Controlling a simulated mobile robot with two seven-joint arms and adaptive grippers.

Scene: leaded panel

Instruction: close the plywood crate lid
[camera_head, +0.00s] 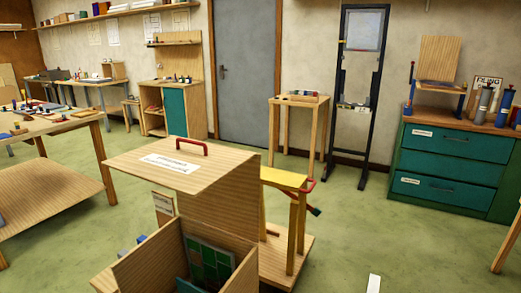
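The open plywood crate (146,271) stands at the bottom centre, cut off by the lower edge. A green leaded glass panel (208,264) stands inside it. A pale plywood board with a white label (171,162) lies roughly level, above and behind the crate opening; it looks like the lid. A red handle (191,143) sits at its far edge. An upright plywood panel (222,212) stands below the board, behind the opening; I cannot tell how the two are joined.
A workbench (55,121) is at left, a green drawer cabinet (447,166) at right. Green floor is clear at right centre. A white strip (374,283) shows at the bottom.

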